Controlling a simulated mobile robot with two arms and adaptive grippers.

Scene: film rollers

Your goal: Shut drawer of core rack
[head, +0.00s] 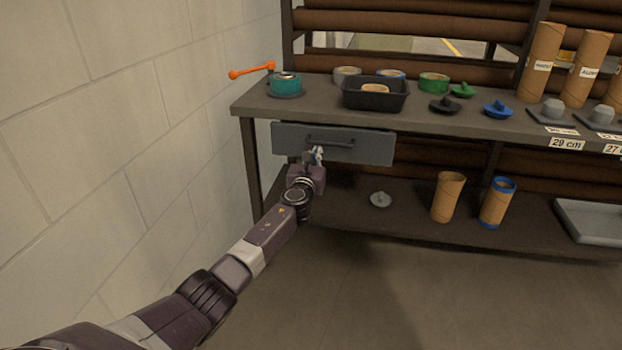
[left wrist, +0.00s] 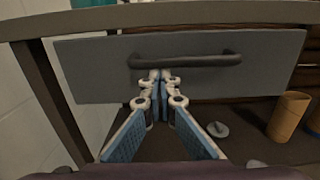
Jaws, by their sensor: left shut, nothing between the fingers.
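The core rack's drawer (head: 355,146) has a plain grey front with a dark bar handle (head: 331,143). It sits under the left end of the rack's worktop. I cannot tell how far it stands out. My left gripper (head: 317,152) is shut and empty, with its fingertips in front of the drawer, just below the handle's left part. In the left wrist view the drawer front (left wrist: 270,68) fills the upper middle, and the shut fingertips (left wrist: 165,75) overlap the handle's lower edge (left wrist: 185,61). I cannot tell whether they touch it. My right gripper is not in view.
The worktop (head: 309,111) holds a black bin (head: 375,97), tape rolls, cones and brown tubes. The lower shelf (head: 400,215) holds a grey cone (head: 380,199), two brown tubes and a grey tray (head: 590,222). A block wall (head: 130,120) stands close on the left.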

